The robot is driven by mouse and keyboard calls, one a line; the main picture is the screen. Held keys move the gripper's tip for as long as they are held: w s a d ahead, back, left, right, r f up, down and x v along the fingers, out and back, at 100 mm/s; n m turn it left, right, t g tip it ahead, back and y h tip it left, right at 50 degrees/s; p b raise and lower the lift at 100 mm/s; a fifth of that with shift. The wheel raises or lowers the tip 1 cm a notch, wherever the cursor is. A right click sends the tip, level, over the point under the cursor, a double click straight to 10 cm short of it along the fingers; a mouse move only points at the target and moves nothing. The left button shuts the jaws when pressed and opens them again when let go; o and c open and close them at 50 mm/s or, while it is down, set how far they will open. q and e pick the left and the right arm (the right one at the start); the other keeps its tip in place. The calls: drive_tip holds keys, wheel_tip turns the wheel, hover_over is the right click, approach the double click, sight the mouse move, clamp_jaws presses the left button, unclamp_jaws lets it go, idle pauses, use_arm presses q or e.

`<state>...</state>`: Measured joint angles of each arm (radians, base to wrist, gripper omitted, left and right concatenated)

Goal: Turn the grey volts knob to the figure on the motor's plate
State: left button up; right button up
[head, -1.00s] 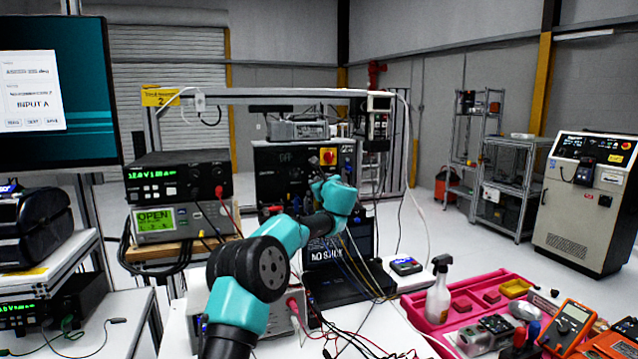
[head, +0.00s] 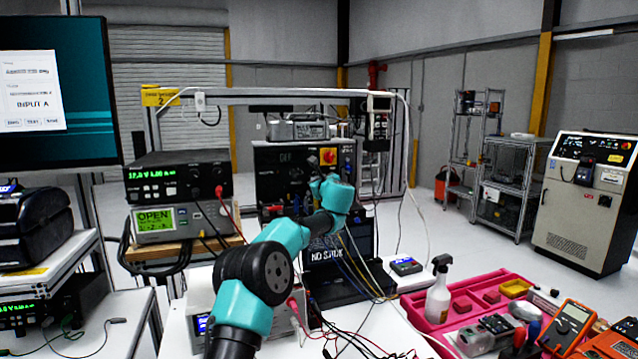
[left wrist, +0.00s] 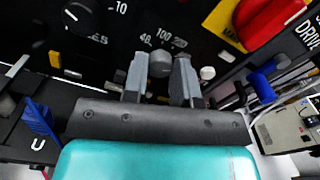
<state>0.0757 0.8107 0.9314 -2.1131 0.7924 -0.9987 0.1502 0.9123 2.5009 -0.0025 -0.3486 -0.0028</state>
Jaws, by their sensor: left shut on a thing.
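The grey knob (left wrist: 160,62) is on the black front panel, with the printed figures 48 and 100 close by. My left gripper (left wrist: 163,72) is shut on it, one finger on each side; the gripper also shows in the head view (head: 318,182) against the panel (head: 273,160). The knob's pointer and full scale cannot be made out. The motor's plate cannot be picked out in these frames. My right gripper is not in view.
A second, black knob (left wrist: 80,16) sits left of the held one, and a red switch on yellow (left wrist: 262,18) is to the right. Cables hang below the panel by a laptop (head: 340,262). A pink tray (head: 410,306) stands at front right.

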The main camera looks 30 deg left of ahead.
use_arm(q)
drive_tip(key=shift+c, duration=0.7)
drive_tip(key=shift+n, duration=0.7)
drive_tip(key=o, duration=0.9)
drive_tip(key=shift+o, duration=0.2)
drive_tip(key=v, duration=1.7)
drive_tip(key=shift+s+d+r, duration=0.1)
drive_tip(key=shift+s+d, duration=0.05)
